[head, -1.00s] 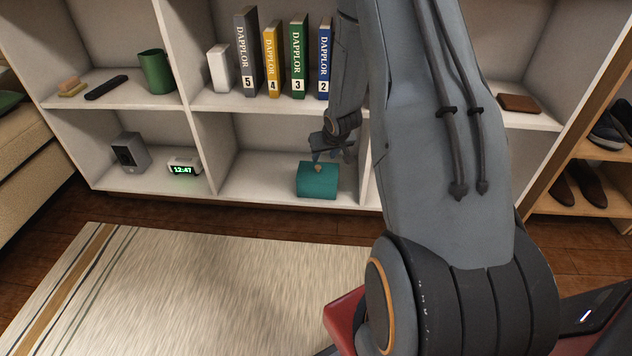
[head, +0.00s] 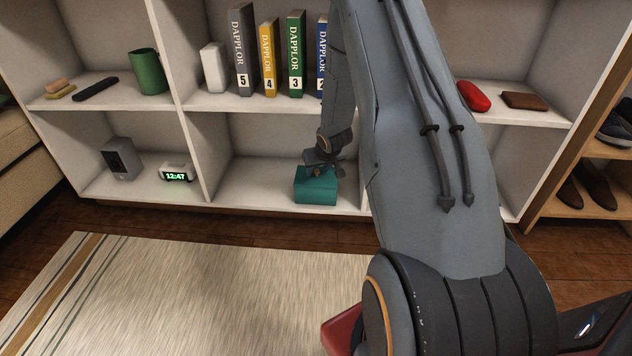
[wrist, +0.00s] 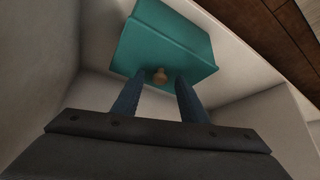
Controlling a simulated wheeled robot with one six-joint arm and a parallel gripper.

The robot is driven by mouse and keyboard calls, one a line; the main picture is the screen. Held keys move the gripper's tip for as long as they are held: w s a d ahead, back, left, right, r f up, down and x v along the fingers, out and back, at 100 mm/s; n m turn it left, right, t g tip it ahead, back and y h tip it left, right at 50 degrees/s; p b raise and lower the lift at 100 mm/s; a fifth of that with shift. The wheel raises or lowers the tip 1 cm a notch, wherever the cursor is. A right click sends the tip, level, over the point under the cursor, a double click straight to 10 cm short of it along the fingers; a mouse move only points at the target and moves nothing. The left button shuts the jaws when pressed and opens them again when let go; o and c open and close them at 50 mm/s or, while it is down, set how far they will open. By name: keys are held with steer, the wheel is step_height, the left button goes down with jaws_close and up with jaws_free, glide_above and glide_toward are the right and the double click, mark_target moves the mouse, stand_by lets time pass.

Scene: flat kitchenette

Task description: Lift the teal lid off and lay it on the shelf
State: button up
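The teal box with its teal lid (head: 316,184) stands at the front of the lower middle shelf compartment (head: 258,190). In the wrist view the teal lid (wrist: 168,38) fills the top middle, with a small tan knob (wrist: 160,76) on it. My gripper (head: 321,169) is right over the lid in the head view. In the wrist view my gripper (wrist: 161,79) has its two dark blue fingers apart, one on each side of the knob. I see gaps between the knob and both fingers. In the head view the knob is hidden by my gripper.
A compartment divider stands close to the right of the box, partly behind my arm. The shelf left of the box is bare up to the left divider (head: 205,160). A digital clock (head: 176,172) and a grey speaker (head: 121,158) are in the left compartment. Books (head: 268,58) stand above.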

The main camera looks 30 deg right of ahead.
steer(key=shift+w, duration=0.1)
jaws_close()
stand_by(0.3)
